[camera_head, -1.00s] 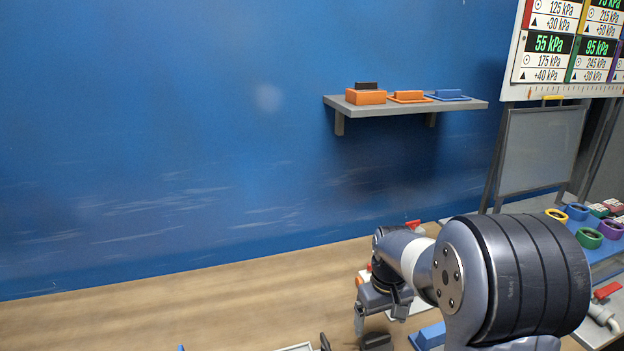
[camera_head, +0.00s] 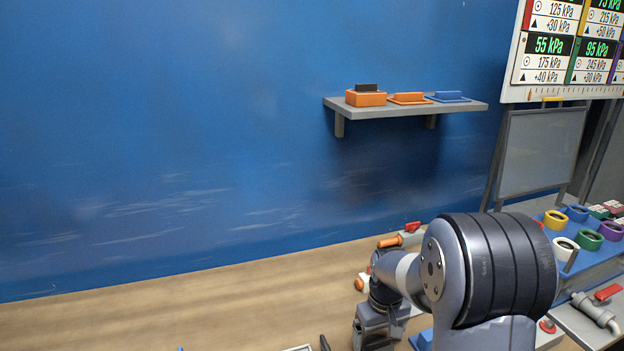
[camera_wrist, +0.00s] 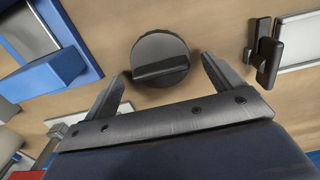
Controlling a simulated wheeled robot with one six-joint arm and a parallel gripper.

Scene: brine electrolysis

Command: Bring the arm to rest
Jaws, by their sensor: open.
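My arm reaches over the wooden table (camera_head: 190,310) in the head view, with its wrist low near the lower middle. My gripper shows in the wrist view (camera_wrist: 162,90) with its two fingers spread apart and nothing between them. A round dark knob with a raised bar (camera_wrist: 160,60) lies on the table just beyond the fingertips, apart from them. In the head view my wrist hides the gripper's fingertips and the knob.
A blue block (camera_wrist: 50,75) lies left of my gripper in the wrist view, and a black handle (camera_wrist: 265,50) right. A wall shelf (camera_head: 410,109) holds orange and blue pieces. A blue rack (camera_head: 602,257) with coloured rings stands at the right. The table's left side looks clear.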

